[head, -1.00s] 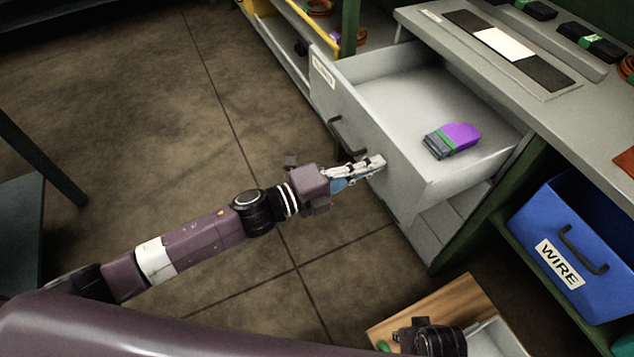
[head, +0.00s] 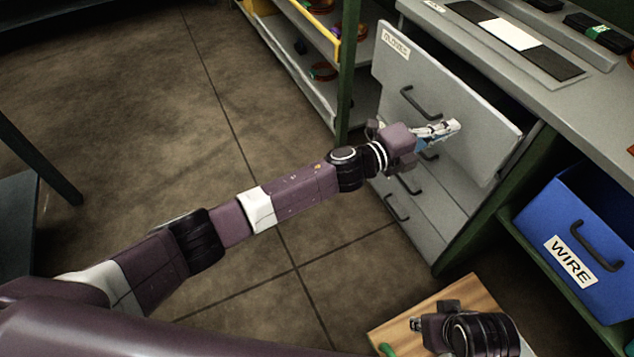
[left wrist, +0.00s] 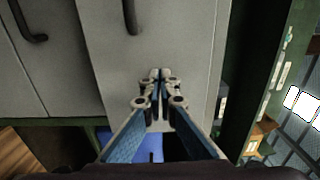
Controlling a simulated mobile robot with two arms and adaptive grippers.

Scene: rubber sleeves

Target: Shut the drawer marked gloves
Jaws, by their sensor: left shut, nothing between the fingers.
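The gloves drawer (head: 450,85) is the grey top drawer under the worktop, with a label at its upper left corner and a dark handle (head: 420,103). Its front still stands out from the cabinet, with a dark gap behind its top edge; its inside is hidden. My left gripper (head: 456,126) is shut and empty, its fingertips at the drawer front, right of the handle. In the left wrist view the closed fingertips (left wrist: 160,76) point at the grey front (left wrist: 185,40). My right gripper (head: 416,324) is low at the right, its jaws too small to judge.
Lower drawers with handles (head: 397,207) sit beneath. A blue bin marked WIRE (head: 598,225) stands on a shelf to the right. A green post (head: 348,70) and shelving stand to the left. A wooden board (head: 450,300) lies below my right gripper.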

